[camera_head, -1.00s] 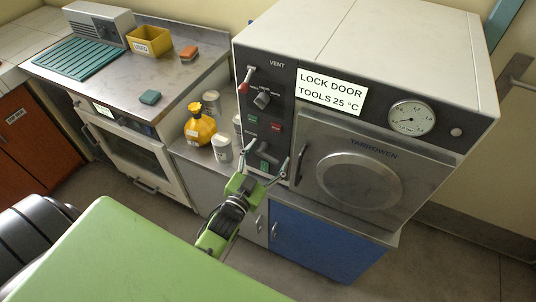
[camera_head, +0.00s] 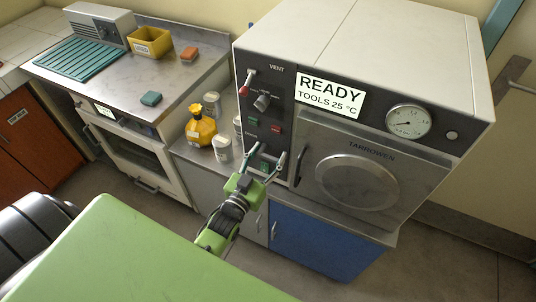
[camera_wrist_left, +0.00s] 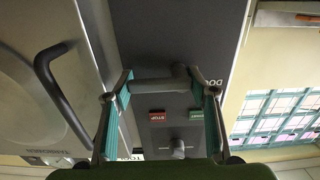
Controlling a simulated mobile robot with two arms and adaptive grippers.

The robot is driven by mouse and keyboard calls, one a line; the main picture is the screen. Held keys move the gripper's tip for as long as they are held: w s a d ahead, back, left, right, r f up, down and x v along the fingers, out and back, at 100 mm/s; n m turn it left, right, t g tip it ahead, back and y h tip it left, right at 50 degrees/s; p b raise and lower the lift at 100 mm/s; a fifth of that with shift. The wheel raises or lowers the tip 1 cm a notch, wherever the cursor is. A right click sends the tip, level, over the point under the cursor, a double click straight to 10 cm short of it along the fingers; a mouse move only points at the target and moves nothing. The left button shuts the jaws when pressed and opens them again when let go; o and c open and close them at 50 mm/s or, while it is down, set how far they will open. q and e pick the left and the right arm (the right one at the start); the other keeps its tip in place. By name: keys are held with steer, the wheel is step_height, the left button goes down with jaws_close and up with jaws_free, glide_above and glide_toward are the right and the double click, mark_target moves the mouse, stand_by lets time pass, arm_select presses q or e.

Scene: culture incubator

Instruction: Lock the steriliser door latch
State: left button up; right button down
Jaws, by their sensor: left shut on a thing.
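My left gripper (camera_head: 269,158) is at the lower part of the dark control panel, left of the door. In the left wrist view, the grey latch lever (camera_wrist_left: 148,86) lies crosswise between the teal-padded fingers (camera_wrist_left: 160,92), which are shut on it. The fingers partly hide the latch in the head view. My right gripper is not in view.
The dark door handle (camera_wrist_left: 62,92) stands out close beside the left gripper. Red and green buttons (camera_head: 276,128) sit above the latch.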

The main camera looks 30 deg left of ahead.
arm_select(q)
steer(key=o, duration=1.1)
steer(key=s, duration=1.2)
